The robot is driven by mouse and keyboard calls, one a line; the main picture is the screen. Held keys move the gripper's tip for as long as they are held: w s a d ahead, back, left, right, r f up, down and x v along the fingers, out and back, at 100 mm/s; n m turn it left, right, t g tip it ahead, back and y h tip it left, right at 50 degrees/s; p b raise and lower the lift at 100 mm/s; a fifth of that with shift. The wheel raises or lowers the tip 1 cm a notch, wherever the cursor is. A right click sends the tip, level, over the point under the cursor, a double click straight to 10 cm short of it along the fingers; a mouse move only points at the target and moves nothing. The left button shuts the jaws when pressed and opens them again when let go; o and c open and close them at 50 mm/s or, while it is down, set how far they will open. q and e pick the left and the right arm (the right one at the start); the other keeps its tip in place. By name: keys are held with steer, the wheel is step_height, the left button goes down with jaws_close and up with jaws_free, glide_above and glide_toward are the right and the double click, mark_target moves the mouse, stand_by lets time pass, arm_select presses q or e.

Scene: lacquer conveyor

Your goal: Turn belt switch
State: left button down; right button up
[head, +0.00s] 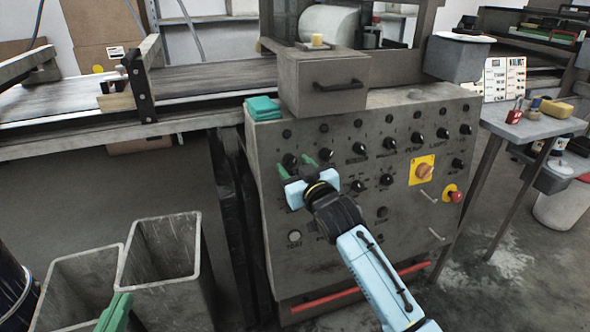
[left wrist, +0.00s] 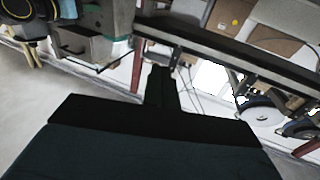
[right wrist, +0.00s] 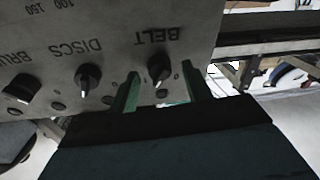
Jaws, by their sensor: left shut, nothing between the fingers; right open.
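The belt switch is a black knob (right wrist: 158,67) above the "BELT" label, which appears upside down in the right wrist view. In the head view a black knob (head: 289,160) at the panel's upper left sits by my right gripper (head: 296,167). The right gripper is open. Its green fingers (right wrist: 163,90) lie on either side of the knob in the right wrist view; whether they touch it I cannot tell. My left gripper (head: 116,312) is shut and empty at the lower left of the head view, far from the panel.
The grey control panel (head: 400,200) carries several other knobs, including "DISCS" (right wrist: 88,78), and an orange button on a yellow plate (head: 421,170). A drawer box (head: 325,85) and green cloth (head: 263,107) sit on top. Grey bins (head: 165,270) stand left. The conveyor (head: 200,80) runs behind.

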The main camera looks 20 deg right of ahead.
arm_select(q)
steer(key=shift+r, duration=0.3)
